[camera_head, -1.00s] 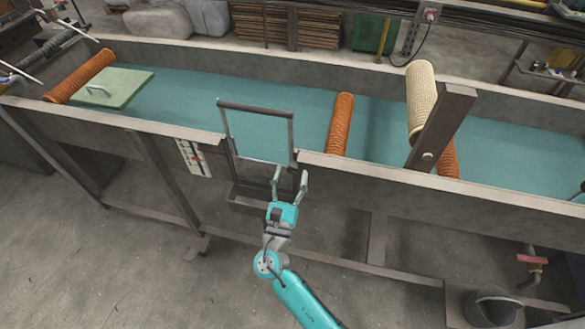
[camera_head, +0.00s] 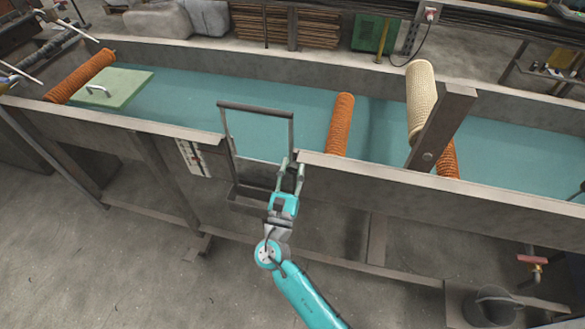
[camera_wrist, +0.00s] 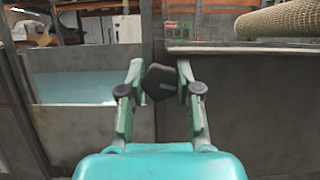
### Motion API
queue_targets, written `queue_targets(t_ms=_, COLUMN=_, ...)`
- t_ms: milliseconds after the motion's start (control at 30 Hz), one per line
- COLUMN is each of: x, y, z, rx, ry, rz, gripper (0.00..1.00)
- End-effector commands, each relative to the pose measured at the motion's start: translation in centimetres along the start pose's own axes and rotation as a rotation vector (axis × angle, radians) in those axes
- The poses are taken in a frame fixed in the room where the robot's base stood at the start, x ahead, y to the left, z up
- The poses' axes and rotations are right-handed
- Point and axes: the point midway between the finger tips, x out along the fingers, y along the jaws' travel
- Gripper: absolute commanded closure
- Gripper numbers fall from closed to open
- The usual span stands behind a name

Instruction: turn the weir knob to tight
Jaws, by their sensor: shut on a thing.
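The weir knob (camera_wrist: 161,83) is dark, with a short pale mark on its face, in the middle of the wrist view. My gripper (camera_wrist: 158,75) is shut on it, one pale green finger on each side. In the head view my gripper (camera_head: 291,170) is at the right post of the weir frame (camera_head: 256,109), by the front wall of the trough. The knob cannot be made out there.
The long trough (camera_head: 380,175) holds teal water. Orange mesh rollers (camera_head: 341,124) and a cream mesh tube (camera_head: 420,95) lie across it. A green board (camera_head: 112,86) is at the left. A bucket (camera_head: 494,305) stands on the floor at the lower right.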

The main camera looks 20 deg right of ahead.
Motion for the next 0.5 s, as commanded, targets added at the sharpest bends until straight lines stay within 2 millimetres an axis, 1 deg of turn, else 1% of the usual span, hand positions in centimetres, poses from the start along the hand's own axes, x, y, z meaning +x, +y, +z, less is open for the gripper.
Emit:
queue_targets(t_ms=300, x=0.01, y=0.09, z=0.05, rx=0.279, ry=-0.001, rz=-0.115, gripper=1.00)
queue_targets(t_ms=400, x=0.01, y=0.04, z=0.00, rx=0.334, ry=0.000, rz=-0.138, gripper=1.00)
queue_targets(t_ms=500, x=0.01, y=-0.01, z=-0.01, rx=0.353, ry=0.000, rz=-0.147, gripper=1.00)
